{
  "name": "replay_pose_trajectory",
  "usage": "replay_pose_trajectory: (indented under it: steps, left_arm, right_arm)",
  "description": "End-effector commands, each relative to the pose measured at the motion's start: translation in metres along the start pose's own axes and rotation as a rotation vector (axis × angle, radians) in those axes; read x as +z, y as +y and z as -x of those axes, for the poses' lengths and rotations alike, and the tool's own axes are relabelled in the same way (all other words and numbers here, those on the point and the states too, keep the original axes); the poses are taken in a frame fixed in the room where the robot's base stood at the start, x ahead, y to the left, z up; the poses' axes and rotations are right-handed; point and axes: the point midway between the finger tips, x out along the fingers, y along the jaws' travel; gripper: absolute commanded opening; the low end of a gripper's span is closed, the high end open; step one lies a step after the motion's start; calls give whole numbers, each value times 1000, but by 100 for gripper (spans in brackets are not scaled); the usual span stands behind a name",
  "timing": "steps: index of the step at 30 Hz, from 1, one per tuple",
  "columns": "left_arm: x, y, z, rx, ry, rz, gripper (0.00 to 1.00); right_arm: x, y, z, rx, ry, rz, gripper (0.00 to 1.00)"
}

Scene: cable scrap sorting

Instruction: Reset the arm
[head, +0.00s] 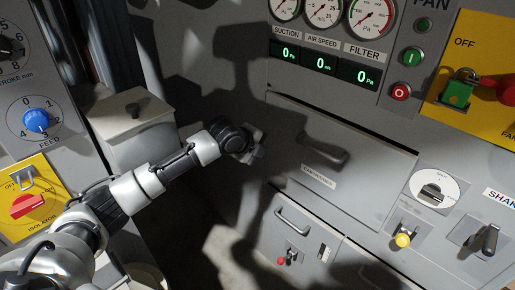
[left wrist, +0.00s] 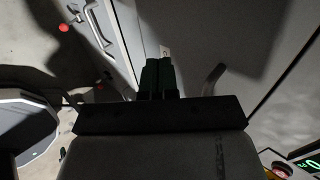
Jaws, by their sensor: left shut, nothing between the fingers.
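My left arm (head: 135,190) reaches in from the lower left of the head view, stretched toward the grey cabinet front. My left gripper (head: 258,150) is at its end, left of the dark handle (head: 323,150) on the cartridge panel, and holds nothing. In the left wrist view its dark fingers (left wrist: 158,76) are together, pointing toward the panel. I cannot tell how far the fingertips are from the panel. My right gripper is not in view.
A lower drawer with a handle (head: 291,221) and red-knobbed lever (head: 281,261) is below. Gauges (head: 323,10) and green displays (head: 319,62) are above. A yellow-knobbed switch (head: 403,240) is right. A blue feed dial (head: 36,120) and red isolator switch (head: 27,205) are left.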

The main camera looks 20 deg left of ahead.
Motion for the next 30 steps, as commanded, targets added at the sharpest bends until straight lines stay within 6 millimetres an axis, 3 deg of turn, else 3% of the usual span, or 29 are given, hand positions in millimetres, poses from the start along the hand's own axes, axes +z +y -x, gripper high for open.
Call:
replay_pose_trajectory:
  steps: [9, 13, 17, 21, 25, 30]
  left_arm:
    - [-2, 2, 13, 4, 3, 3, 0]
    - [-25, 22, 6, 31, 28, 48, 0]
    - [-75, 69, -1, 92, 67, 185, 0]
    - [-128, 127, 7, 164, 77, 419, 0]
    - [-161, 176, 28, 222, 39, 672, 0]
    - [-182, 233, 68, 281, -81, 1026, 0]
  right_arm:
    - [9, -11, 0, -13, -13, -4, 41]
    - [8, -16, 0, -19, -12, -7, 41]
    - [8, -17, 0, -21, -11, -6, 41]
    - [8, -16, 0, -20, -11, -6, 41]
    - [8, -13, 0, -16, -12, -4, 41]
    - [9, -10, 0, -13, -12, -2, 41]
